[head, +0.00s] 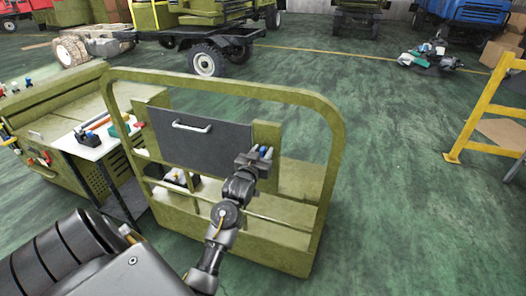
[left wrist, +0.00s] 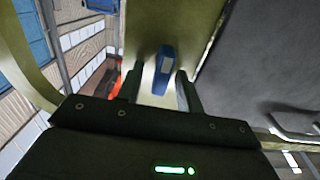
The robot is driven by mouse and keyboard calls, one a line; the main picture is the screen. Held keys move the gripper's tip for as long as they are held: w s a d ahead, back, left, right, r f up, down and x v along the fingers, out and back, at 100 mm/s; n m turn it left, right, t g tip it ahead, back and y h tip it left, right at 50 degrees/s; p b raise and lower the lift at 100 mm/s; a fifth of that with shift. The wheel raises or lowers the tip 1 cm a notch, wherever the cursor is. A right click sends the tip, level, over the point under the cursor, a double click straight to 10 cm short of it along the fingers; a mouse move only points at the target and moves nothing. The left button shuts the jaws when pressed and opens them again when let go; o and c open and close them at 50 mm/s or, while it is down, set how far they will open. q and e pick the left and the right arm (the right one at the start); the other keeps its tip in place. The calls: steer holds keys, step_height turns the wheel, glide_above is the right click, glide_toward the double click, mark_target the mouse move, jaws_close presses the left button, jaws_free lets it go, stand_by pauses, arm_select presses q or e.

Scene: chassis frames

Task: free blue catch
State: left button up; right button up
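The blue catch (left wrist: 164,62) is on an olive upright beside the dark grey panel (left wrist: 255,70) in the left wrist view. It has a pale patch on its face. In the head view, a bit of the blue catch (head: 263,150) shows at the fingertips, by the right edge of the dark panel (head: 200,145). My left gripper (head: 258,156) is open, facing the catch. In the left wrist view its fingers (left wrist: 160,88) stand apart on either side of the catch's line, with clear gaps. Contact cannot be told. My right gripper is not in view.
An olive tubular frame (head: 235,88) arches around the panel, which has a pale handle (head: 191,126). A bench with tools (head: 98,138) stands at left. A yellow barrier (head: 485,110) is at right. The green floor between frame and barrier is clear.

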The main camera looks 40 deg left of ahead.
arm_select(q)
steer(key=shift+w, duration=0.2)
steer(key=shift+c, duration=0.2)
jaws_close()
